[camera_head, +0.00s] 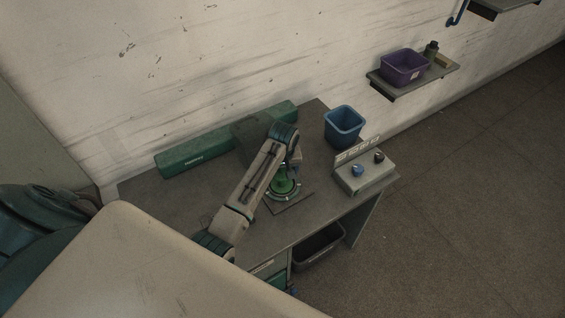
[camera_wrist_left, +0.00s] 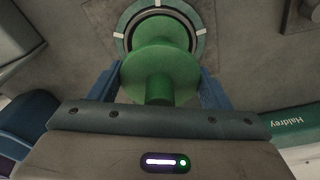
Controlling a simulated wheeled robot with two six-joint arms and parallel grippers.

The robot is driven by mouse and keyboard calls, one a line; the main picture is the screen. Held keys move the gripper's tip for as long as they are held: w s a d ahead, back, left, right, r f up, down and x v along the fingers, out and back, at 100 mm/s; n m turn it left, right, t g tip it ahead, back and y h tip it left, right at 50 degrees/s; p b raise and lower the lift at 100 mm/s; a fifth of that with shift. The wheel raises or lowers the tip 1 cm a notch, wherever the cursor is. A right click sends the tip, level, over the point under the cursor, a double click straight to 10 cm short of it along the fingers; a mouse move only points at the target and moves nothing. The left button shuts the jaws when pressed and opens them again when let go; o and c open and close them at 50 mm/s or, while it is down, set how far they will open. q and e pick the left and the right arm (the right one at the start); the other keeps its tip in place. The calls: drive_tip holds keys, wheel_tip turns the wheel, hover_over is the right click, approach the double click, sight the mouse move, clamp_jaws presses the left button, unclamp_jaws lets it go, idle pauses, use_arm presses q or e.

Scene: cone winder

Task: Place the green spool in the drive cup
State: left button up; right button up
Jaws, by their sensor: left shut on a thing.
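The green spool (camera_wrist_left: 160,62) is between the two blue fingers of my left gripper (camera_wrist_left: 158,88) in the left wrist view. My left gripper is shut on it. Behind the spool, the round drive cup (camera_wrist_left: 199,47) shows as a grey-green ring with white marks. The spool overlaps the ring; whether it is seated in it or held above it I cannot tell. In the head view the spool (camera_head: 284,186) shows under my left gripper (camera_head: 288,170), over the cup (camera_head: 291,198) on the table. My right gripper is not in view.
A green machine housing (camera_head: 195,153) runs along the back of the table. A blue bin (camera_head: 343,125) and a control box with knobs (camera_head: 366,173) stand to the right. A purple bin (camera_head: 403,67) sits on a wall shelf. The table's front left is clear.

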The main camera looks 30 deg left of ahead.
use_arm(q)
drive_tip(key=shift+w+f, duration=0.15)
drive_tip(key=shift+f, duration=0.15)
drive_tip(key=o, duration=1)
drive_tip(key=shift+w+a+f, duration=0.25)
drive_tip(key=shift+s+d+r, duration=0.1)
drive_tip(key=shift+s+r, duration=0.15)
drive_tip(key=shift+r, duration=0.25)
drive_tip(key=r+b, duration=0.1)
drive_tip(key=r, duration=0.1)
drive_tip(key=r+b, duration=0.1)
drive_tip(key=r, duration=0.2)
drive_tip(key=r+b, duration=0.1)
drive_tip(key=r, duration=0.2)
drive_tip(key=shift+s+d+b, duration=0.3)
drive_tip(key=shift+d, duration=0.05)
drive_tip(key=shift+r, duration=0.95)
drive_tip(key=shift+s+d+r+p, duration=0.1)
drive_tip(key=shift+s+r+p, duration=0.1)
drive_tip(key=shift+r+p, duration=0.4)
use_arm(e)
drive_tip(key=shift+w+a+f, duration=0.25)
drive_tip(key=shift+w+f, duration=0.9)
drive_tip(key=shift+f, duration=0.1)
